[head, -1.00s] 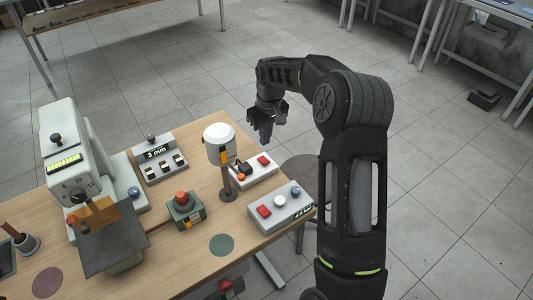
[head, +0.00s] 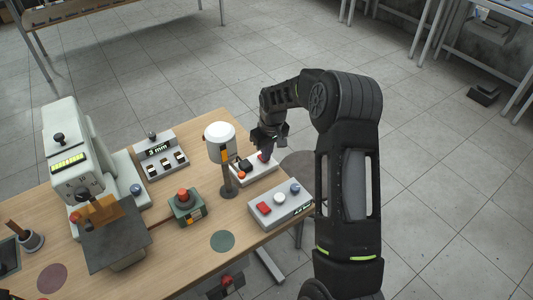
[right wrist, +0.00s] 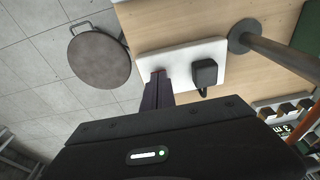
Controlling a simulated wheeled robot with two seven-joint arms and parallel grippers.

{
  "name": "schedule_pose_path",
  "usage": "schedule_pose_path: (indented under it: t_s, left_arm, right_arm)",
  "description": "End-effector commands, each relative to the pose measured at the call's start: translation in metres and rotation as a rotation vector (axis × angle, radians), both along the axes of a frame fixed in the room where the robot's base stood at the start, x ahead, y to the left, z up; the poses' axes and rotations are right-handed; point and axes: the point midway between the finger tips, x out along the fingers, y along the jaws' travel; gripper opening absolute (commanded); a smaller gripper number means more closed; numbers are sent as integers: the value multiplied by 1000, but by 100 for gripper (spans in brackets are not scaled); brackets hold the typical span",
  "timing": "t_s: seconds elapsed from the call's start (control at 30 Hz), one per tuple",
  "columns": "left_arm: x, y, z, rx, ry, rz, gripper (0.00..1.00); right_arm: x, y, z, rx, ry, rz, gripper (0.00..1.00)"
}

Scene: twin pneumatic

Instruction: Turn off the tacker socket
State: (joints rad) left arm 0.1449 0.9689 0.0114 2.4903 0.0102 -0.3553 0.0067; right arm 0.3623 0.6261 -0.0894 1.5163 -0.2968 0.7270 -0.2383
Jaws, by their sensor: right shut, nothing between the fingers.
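The socket board (head: 263,172) is a white block near the right edge of the table, behind the lamp-like post. It also shows in the right wrist view (right wrist: 181,56). A black plug (head: 245,166) sits on it, seen in the right wrist view (right wrist: 204,73) too. Its red switch (right wrist: 157,72) is mostly hidden by my fingers. My right gripper (head: 263,156) is shut and empty, fingers pointing down at the switch. The fingertips (right wrist: 158,79) look at or just above it; I cannot tell whether they touch.
A post with a white head (head: 219,143) stands close left of the board. A grey control box (head: 281,206) with red, white and blue buttons is in front. A tacker machine (head: 72,150) stands at left. A round stool (right wrist: 100,60) is beyond the table edge.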

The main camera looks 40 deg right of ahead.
Motion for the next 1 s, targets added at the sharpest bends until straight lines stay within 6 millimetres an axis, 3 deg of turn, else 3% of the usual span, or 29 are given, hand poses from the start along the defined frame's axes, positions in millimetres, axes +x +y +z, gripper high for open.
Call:
schedule_pose_path:
  t_s: [0.2, 0.27, 1.0]
  left_arm:
    - [4, -2, -42, -8, -12, -3, 36]
    - [3, -2, -28, -8, -11, -3, 36]
    - [3, -2, -27, -7, -11, -3, 36]
  right_arm:
    - [-4, -1, -20, -1, -121, -3, 0]
    - [-2, 0, -8, -1, -114, 0, 0]
    - [13, 0, -3, 0, -111, 0, 0]
